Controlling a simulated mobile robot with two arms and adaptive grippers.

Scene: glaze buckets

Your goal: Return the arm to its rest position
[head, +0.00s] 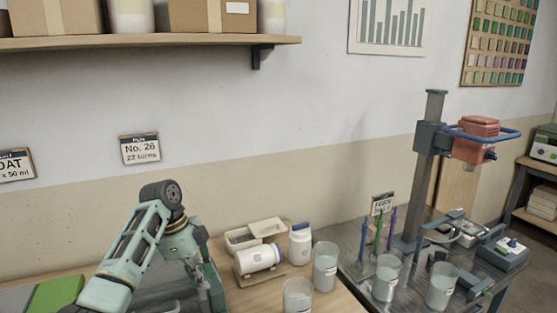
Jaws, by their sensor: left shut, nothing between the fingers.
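My left arm (128,245) comes in from the lower left, pale green, bends at a dark round joint and drops to the bottom edge. My left gripper (205,290) is low in the picture, shut and empty, left of the white jars; its fingertips are hard to make out. My right gripper is not in view.
On the wooden table, a white jar lies on its side (257,258) by an upright jar (300,244) and a small box (268,228). Glass beakers (325,266) stand right of them. A metal table (350,238) holds more beakers and a stand with a red head (474,140).

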